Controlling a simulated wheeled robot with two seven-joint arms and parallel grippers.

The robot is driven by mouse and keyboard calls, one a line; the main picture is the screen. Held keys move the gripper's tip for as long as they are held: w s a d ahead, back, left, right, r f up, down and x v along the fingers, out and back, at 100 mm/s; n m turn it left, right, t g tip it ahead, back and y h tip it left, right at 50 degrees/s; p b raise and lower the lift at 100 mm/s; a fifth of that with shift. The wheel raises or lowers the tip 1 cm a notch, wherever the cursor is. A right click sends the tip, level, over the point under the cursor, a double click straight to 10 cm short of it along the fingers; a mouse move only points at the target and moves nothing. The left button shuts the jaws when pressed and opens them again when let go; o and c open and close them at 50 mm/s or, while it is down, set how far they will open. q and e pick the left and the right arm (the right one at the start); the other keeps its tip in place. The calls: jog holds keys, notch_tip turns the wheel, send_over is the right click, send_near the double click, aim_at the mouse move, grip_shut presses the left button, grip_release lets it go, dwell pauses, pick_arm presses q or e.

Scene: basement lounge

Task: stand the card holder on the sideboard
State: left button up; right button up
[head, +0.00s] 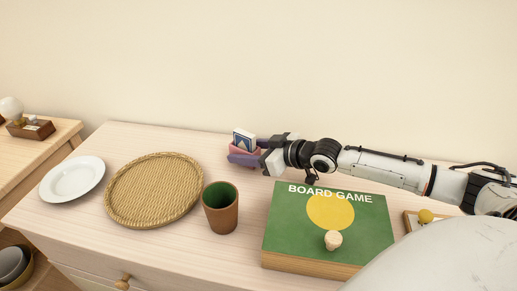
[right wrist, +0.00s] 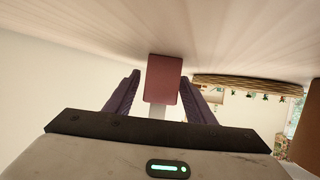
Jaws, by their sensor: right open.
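The card holder (head: 245,150) is a small pinkish-red holder with blue-and-white cards sticking up from it. It is upright at the back of the pale wooden sideboard (head: 150,259), near the wall. In the right wrist view the holder (right wrist: 163,80) appears between my purple fingers, with the wooden surface at the top of the picture, and its base seems to meet that surface. My right gripper (head: 236,157) is open, one finger on each side of the holder, with a gap visible on both sides in the wrist view. My left gripper is not in view.
A brown cup (head: 221,211) with a green inside stands in front of the holder. A woven tray (head: 153,190) and white plate (head: 72,179) lie left. A green board game box (head: 290,234) bearing a small pale object (head: 333,240) lies under my right arm.

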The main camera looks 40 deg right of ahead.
jog(key=p+v, duration=0.3)
jog(key=v, duration=0.6)
jog(key=shift+s+r, duration=0.2)
jog(key=shift+p+v, duration=0.75)
jog(key=shift+v, duration=0.35)
jog(key=shift+d, duration=0.1)
